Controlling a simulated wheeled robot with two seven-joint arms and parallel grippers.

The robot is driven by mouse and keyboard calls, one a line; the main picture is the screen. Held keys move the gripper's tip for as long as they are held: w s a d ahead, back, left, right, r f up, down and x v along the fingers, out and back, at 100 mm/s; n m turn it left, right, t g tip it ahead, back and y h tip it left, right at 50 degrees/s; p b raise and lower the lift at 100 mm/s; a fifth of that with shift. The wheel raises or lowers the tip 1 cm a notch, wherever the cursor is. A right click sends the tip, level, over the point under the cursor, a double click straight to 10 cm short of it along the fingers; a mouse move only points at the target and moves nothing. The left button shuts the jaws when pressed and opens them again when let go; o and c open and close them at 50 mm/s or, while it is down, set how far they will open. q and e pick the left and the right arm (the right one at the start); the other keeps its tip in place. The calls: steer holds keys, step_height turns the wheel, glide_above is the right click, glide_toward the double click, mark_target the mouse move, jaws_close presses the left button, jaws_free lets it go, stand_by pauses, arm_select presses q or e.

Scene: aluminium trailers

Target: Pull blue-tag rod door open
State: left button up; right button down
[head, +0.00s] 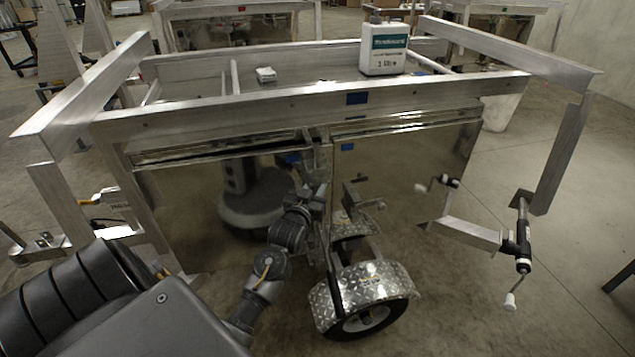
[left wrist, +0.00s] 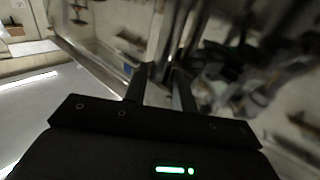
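The trailer has two mirror-like door panels, a left one (head: 205,205) and a right one (head: 405,170). A small blue tag (head: 347,147) is at the top of the right panel, and another blue tag (head: 357,98) is on the frame rail above. My left gripper (head: 318,202) is at the middle seam between the panels, just above the wheel. In the left wrist view its two dark fingers (left wrist: 161,88) stand apart, with a pale strip showing between them. Whether they touch a rod is too blurred to tell. The right gripper is in neither view.
A diamond-plate fender (head: 362,285) and wheel stand just below and right of my left gripper. A crank jack (head: 523,245) projects at the right. A white jug (head: 384,48) stands on the trailer top. The floor at front right is clear.

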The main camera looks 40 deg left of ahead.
arm_select(q)
steer(key=shift+x, duration=0.95)
jaws_close()
